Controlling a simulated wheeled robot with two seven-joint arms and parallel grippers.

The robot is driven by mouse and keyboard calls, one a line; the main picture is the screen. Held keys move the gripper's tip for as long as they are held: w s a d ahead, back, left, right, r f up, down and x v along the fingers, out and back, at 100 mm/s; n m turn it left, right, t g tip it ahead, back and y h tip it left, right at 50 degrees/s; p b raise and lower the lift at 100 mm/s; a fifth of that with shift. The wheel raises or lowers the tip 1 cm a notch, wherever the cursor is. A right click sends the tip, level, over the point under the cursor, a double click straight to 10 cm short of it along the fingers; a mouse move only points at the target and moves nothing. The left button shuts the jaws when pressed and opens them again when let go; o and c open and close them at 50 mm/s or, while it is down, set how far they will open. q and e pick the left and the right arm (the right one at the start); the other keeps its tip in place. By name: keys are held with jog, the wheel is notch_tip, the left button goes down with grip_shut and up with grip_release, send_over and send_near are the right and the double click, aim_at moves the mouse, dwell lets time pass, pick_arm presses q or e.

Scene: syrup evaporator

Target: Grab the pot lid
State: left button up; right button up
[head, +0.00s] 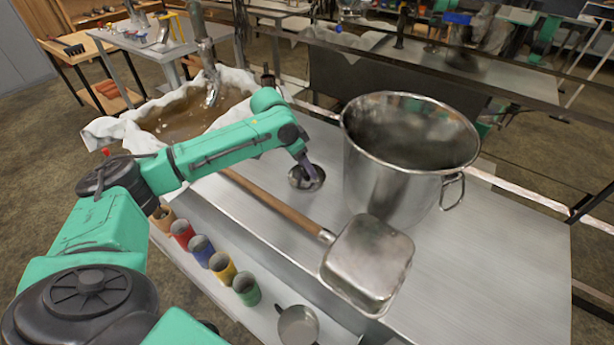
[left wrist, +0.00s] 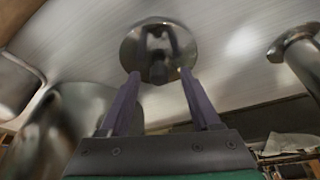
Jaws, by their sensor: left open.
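The pot lid (head: 306,180) is a small, shiny, round metal piece lying on the steel counter, left of the big pot. In the left wrist view the lid (left wrist: 133,52) shows as a bright disc with a dark knob at its middle. My left gripper (head: 311,171) reaches down over the lid and hides part of it. In the left wrist view its two purple fingers (left wrist: 159,74) are spread apart, with the knob just beyond and between their tips. Nothing is held. Whether the fingers touch the lid cannot be told. My right gripper is not in view.
A large open steel pot (head: 390,185) stands right of the lid. A long-handled square scoop (head: 368,262) lies in front, its wooden handle (head: 270,202) passing near the lid. Several coloured cups (head: 222,266) line a lower shelf. The counter's right side (head: 490,265) is clear.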

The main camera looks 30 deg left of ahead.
pick_arm(q)
jog(key=shift+r, duration=0.1)
grip_shut()
